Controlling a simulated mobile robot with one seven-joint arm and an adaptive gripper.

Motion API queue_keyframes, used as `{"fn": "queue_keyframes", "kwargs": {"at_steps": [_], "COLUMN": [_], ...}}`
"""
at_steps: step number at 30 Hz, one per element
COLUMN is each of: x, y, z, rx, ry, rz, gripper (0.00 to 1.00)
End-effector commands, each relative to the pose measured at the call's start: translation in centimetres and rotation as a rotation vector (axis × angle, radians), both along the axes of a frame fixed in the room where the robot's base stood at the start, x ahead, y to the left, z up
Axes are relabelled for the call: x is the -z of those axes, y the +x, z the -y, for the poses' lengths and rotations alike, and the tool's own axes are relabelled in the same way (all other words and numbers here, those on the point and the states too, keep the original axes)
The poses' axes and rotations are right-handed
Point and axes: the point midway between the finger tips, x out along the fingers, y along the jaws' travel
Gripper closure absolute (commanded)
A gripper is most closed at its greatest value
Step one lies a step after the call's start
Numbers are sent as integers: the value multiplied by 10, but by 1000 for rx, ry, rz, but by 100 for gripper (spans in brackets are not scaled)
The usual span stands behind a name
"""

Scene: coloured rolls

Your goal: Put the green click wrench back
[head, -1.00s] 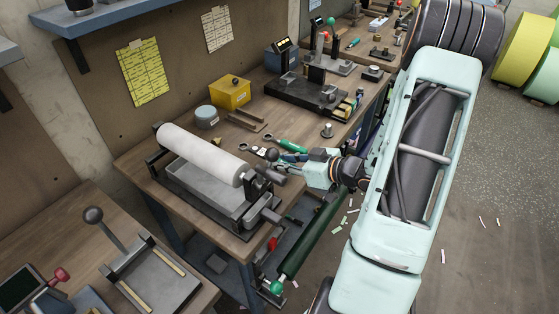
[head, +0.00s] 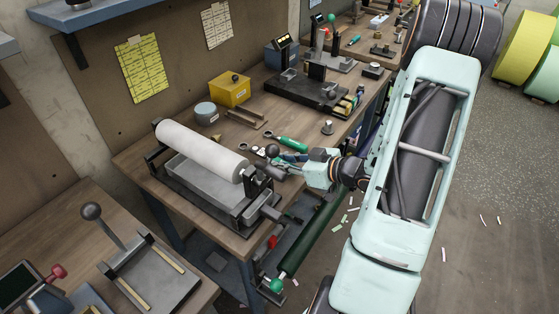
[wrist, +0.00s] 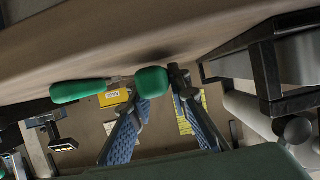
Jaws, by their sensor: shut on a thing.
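The green click wrench (wrist: 152,82) appears to be the tool with the thick green end between my fingertips in the wrist view, with a dark part on its right. My gripper (wrist: 162,96) is shut on it. In the head view my gripper (head: 291,166) is over the bench's front edge, just right of the white roll's stand. Most of the wrench is hidden there by the fingers. A second green-handled tool (head: 292,145) with a thin shaft lies on the bench just behind my gripper; it also shows in the wrist view (wrist: 78,91).
The white roll (head: 200,150) lies on its stand, with a dark ball knob (head: 272,150) close to my fingers. A yellow box (head: 230,89) and a grey-green round tin (head: 206,113) stand behind. A dark green roll (head: 312,238) is below the bench edge.

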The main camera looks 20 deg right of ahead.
Motion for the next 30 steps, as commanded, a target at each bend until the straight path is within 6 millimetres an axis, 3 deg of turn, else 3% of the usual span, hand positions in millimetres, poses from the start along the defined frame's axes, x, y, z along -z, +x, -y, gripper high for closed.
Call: {"fn": "queue_keyframes", "kwargs": {"at_steps": [11,12,16,23,27,30], "x": [8,7,7,7,8,8], "y": [0,0,0,0,0,0], "z": [0,0,0,0,0,0], "rx": [0,0,0,0,0,0], "ry": [0,0,0,-1,-1,0], "rz": [1,1,1,1,-1,0], "gripper": [100,80,66,63,47,45]}}
